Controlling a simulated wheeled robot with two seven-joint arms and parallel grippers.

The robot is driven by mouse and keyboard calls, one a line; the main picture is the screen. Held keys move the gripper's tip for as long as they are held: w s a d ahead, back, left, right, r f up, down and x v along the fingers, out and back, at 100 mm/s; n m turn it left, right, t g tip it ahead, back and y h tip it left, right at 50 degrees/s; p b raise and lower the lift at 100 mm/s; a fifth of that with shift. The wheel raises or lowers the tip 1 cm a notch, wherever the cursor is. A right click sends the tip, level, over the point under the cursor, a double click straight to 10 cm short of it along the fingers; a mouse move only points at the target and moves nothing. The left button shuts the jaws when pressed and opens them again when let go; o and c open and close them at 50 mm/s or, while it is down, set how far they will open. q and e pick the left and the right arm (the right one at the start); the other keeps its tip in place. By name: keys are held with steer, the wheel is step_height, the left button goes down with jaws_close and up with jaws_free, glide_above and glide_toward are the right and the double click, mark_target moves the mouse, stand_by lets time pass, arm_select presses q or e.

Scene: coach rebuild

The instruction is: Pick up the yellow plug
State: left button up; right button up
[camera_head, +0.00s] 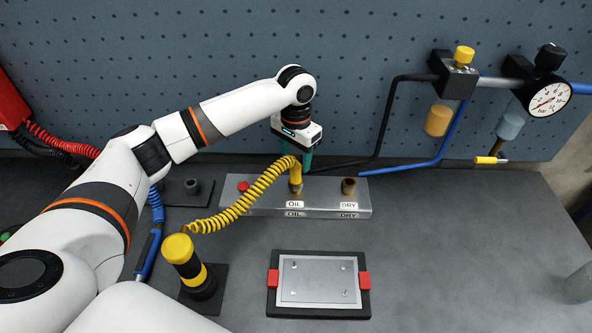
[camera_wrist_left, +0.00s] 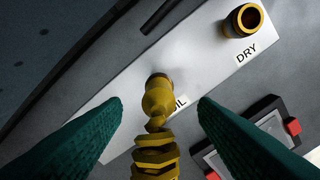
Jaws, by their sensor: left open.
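The yellow plug (camera_head: 295,176) stands upright in the OIL place of the metal block (camera_head: 325,197), with a yellow coiled hose (camera_head: 238,205) leading from it. My left gripper (camera_head: 296,160) is above the plug, pointing down, its green fingers open. In the left wrist view the plug (camera_wrist_left: 158,97) shows between the two spread fingers (camera_wrist_left: 160,104), with a gap on each side. My right gripper is not in view.
The DRY socket (camera_head: 348,187) on the block is empty. The hose runs to a black and yellow post (camera_head: 190,265). A framed metal plate (camera_head: 319,280) lies in front. A gauge (camera_head: 550,99) and pipes are on the pegboard. The right of the bench is mostly clear.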

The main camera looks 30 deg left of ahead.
arm_select(q)
steer(key=shift+a+f+p, duration=0.1)
steer(key=shift+f+p, duration=0.35)
steer(key=shift+f, duration=1.5)
steer(key=c, duration=1.1)
steer(key=shift+w+r, duration=0.1)
steer(key=shift+r, duration=0.05)
steer(key=shift+r, duration=0.25)
step_height(320, 180, up, 10)
steer(key=shift+f+b, duration=0.2)
steer(key=shift+b, duration=0.7)
step_height(320, 180, up, 5)
steer(key=p, duration=0.6)
glide_above(296, 164)
steer(key=shift+f, duration=0.2)
steer(key=shift+f, duration=0.1)
